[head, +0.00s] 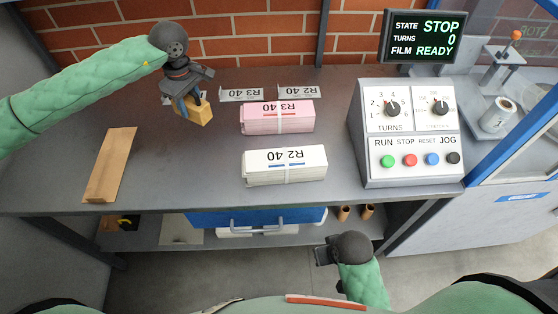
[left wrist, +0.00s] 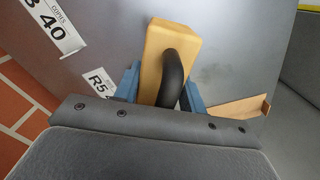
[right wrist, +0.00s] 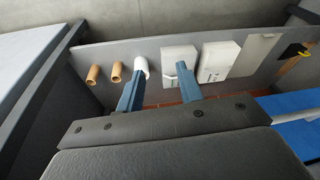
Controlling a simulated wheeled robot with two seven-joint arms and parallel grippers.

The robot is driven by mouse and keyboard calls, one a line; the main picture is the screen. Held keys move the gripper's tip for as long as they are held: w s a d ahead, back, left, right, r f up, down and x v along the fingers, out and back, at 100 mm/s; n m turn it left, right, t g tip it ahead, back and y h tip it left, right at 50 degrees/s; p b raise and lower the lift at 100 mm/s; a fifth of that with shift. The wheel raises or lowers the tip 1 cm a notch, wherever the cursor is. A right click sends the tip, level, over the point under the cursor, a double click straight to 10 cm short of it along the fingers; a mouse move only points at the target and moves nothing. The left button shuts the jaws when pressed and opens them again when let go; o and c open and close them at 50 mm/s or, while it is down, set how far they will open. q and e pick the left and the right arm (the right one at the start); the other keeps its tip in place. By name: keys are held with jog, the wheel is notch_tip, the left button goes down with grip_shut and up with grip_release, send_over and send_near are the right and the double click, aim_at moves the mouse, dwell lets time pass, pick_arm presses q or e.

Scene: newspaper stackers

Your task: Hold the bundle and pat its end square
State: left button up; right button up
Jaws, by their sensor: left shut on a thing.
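A pink bundle (head: 277,123) with a pale strap lies at the middle of the grey table. A white bundle (head: 290,172) marked R2 40, also strapped, lies in front of it, near the table's front edge. My left gripper (head: 188,103) is shut on a wooden block (head: 197,115), left of the pink bundle and apart from it. In the left wrist view the block (left wrist: 163,42) has a black curved handle (left wrist: 173,75) between the fingers. My right gripper (head: 321,255) is low in front of the table; its fingers (right wrist: 158,85) stand apart and empty.
A flat wooden piece (head: 112,165) lies on the table at left. Label plates R3 40 (head: 243,94) and R2 40 (head: 299,92) lie at the back. A control box (head: 405,165) stands at right, under a display (head: 425,37) reading STOP.

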pick_arm(q)
jog(key=m, duration=0.3)
jog(key=shift+a+r, duration=0.1)
jog(key=m, duration=0.5)
jog(key=shift+m, duration=1.7)
pick_arm(e)
jog(key=shift+s+r+g, duration=0.3)
jog(key=shift+s+g, duration=0.3)
jog(key=shift+s, duration=0.25)
jog(key=shift+r, duration=0.1)
